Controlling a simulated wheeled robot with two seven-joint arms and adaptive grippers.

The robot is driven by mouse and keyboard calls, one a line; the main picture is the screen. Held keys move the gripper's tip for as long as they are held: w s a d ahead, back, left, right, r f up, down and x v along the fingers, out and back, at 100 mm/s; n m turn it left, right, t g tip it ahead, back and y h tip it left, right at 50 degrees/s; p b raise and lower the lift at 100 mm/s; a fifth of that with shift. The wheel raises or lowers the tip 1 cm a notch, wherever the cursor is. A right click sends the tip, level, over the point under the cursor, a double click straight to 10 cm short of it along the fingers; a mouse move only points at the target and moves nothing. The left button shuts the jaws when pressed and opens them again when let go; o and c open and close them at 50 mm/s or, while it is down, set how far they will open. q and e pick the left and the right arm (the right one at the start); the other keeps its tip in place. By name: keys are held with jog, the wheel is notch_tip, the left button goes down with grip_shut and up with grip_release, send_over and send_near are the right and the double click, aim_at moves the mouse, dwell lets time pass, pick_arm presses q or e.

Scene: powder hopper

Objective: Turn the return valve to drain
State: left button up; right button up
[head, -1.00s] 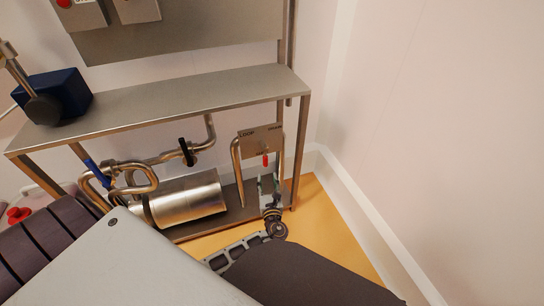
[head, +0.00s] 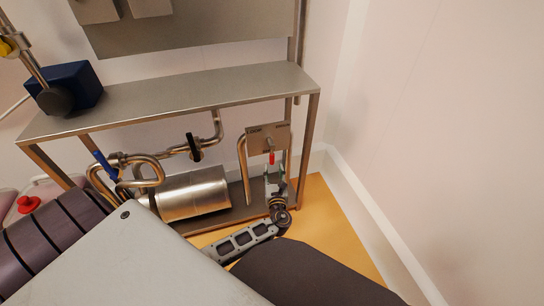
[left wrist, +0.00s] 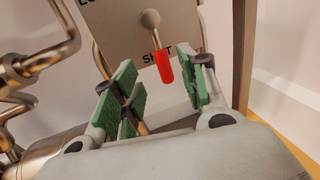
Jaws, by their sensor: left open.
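The return valve is a metal plate (head: 258,137) under the steel shelf, with a short red-sleeved lever (head: 271,158). In the left wrist view the red lever (left wrist: 164,66) hangs nearly straight down from its round hub, over the letters SHUT on the plate (left wrist: 118,32). A partly cut-off LOOP label is at the plate's upper left. My left gripper (head: 275,173) is open just below the lever. In the wrist view its green-padded fingers (left wrist: 160,88) stand left and right of the lever's lower end, with gaps on both sides; contact is not visible. My right gripper is not in view.
A bent pipe (head: 243,172) runs down left of the plate. A steel cylinder (head: 195,195) and looped pipes with a blue handle (head: 104,165) lie farther left. The shelf (head: 190,95) is above, a frame leg (head: 307,150) close right. Orange floor (head: 335,220) is clear.

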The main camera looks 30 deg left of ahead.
aim_at(272, 157)
pick_arm(q)
jog(key=b+x, duration=0.1)
jog(key=x, duration=0.5)
jog(key=b+x, duration=0.1)
jog(key=x, duration=0.2)
jog(key=shift+w+a, duration=0.1)
jog(key=shift+w, duration=0.1)
jog(key=shift+w+a, duration=0.25)
jog(key=shift+w, duration=0.05)
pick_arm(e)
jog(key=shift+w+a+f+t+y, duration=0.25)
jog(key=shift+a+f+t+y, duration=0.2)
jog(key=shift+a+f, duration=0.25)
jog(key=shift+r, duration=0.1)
pick_arm(q)
jog(key=shift+c, duration=1.2)
grip_shut()
